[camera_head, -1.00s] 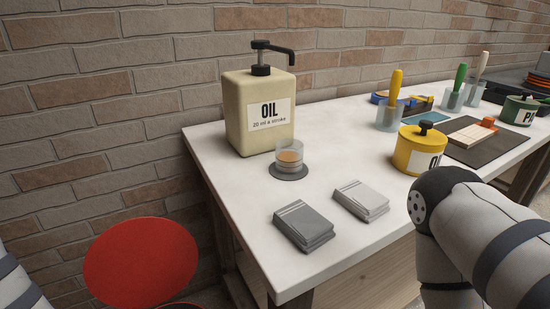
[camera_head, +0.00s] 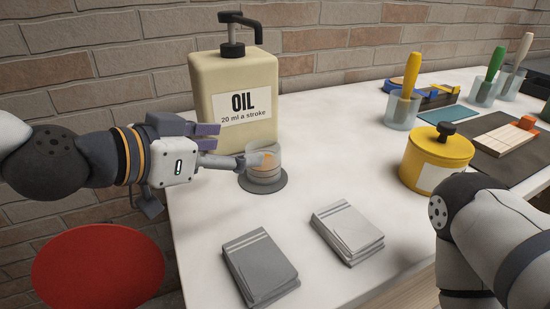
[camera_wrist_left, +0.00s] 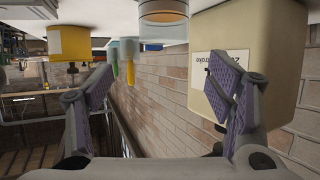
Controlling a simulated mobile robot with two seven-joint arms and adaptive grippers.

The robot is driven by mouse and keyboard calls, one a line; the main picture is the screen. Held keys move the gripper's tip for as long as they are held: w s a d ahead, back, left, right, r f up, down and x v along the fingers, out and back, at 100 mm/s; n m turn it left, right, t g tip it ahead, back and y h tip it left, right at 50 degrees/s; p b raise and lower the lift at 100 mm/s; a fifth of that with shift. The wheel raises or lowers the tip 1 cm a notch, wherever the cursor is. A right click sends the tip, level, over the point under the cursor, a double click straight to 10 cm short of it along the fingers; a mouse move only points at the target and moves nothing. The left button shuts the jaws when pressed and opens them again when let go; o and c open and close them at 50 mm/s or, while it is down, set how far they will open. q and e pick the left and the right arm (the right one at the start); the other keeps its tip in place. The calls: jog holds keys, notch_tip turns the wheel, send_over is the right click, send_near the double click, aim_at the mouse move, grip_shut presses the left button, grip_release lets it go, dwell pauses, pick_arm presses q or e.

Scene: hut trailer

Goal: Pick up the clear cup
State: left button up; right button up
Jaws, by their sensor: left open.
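The clear cup (camera_head: 266,168) holds a little amber liquid and stands upright on a dark round coaster (camera_head: 273,187) on the white table. It also shows at the top of the left wrist view (camera_wrist_left: 163,14), which looks upside down. My left gripper (camera_head: 224,146) is open and empty, just left of the cup. Its nearer fingertip overlaps the cup's left edge in the head view; I cannot tell whether it touches. In the wrist view the cup lies ahead, between the spread fingers. My right arm's elbow shows at the lower right; its gripper is out of view.
A large beige oil dispenser (camera_head: 204,82) stands right behind the cup and the left gripper. A grey pad stack (camera_head: 259,268) and a pale one (camera_head: 347,229) lie in front. A yellow oil pot (camera_head: 440,150) stands to the right. A red stool (camera_head: 98,268) is beside the table.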

aim_at(273, 151)
pick_arm(q)
jog(key=x, duration=0.3)
jog(key=f+b+x, duration=0.1)
jog(key=x, duration=0.2)
jog(key=a+f+x, duration=0.1)
jog(key=x, duration=0.2)
jog(key=shift+s+r, duration=0.1)
jog(key=shift+w+d+b, duration=0.3)
jog(key=shift+w+d, duration=0.05)
jog(key=c, duration=1.3)
pick_arm(e)
jog(key=s+f, duration=0.2)
jog(key=shift+s+a+f+g, duration=0.1)
jog(key=shift+s+f+g, duration=0.1)
jog(key=shift+s+g, duration=0.15)
